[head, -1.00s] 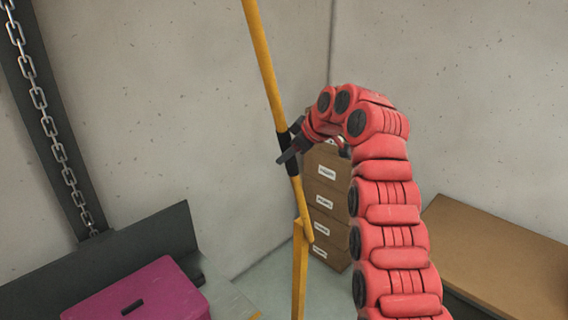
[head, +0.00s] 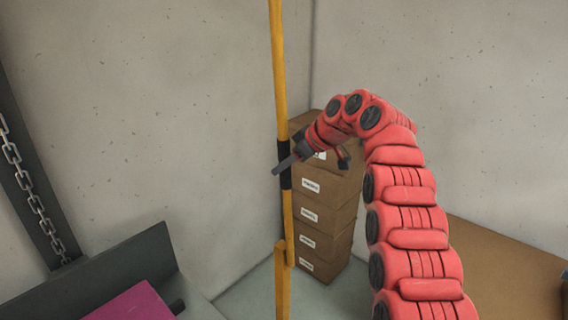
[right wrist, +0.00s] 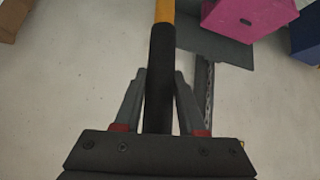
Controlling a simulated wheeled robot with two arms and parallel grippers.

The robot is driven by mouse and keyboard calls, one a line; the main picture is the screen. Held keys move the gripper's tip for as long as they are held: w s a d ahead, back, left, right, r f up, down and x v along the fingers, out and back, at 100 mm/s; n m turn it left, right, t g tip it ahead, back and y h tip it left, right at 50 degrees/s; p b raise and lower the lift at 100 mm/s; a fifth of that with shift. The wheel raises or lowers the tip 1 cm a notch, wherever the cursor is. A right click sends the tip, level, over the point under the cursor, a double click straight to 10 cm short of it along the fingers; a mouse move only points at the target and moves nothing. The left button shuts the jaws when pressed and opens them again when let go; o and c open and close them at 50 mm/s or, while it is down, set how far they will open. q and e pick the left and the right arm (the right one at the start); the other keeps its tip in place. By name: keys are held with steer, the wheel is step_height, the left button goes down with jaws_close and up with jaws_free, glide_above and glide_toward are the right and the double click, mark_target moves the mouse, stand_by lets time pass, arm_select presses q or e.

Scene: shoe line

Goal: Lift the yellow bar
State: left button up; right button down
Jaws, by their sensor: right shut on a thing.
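The yellow bar (head: 279,75) stands nearly upright in the head view, with a black grip section (head: 285,165) around its middle. Its upper end runs out of the top of the picture. Lower down it shows beside a yellow post (head: 282,285); whether they touch I cannot tell. My right gripper (head: 284,166) is shut on the black grip section. In the right wrist view the two fingers stand on either side of the black section (right wrist: 160,75), and yellow shows beyond it (right wrist: 165,11). My left gripper is in neither view.
Stacked cardboard boxes (head: 325,213) stand just behind the bar in the corner. A brown surface (head: 510,275) lies at the right. At the lower left are a dark panel (head: 100,270), a magenta box (head: 135,303) and a hanging chain (head: 35,195). Bare walls are behind.

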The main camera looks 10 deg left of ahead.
steer(key=c, duration=0.8)
jaws_free()
steer(key=shift+d+f, duration=0.1)
steer(key=shift+f, duration=0.25)
steer(key=shift+c, duration=0.2)
steer(key=o, duration=0.3)
steer(key=shift+w+r, duration=0.1)
steer(key=shift+o, duration=0.2)
steer(key=shift+r, duration=0.1)
steer(key=shift+d+r, duration=0.1)
steer(key=shift+r, duration=0.1)
steer(key=p+v, duration=0.2)
steer(key=v, duration=1.5)
steer(key=shift+f, duration=0.15)
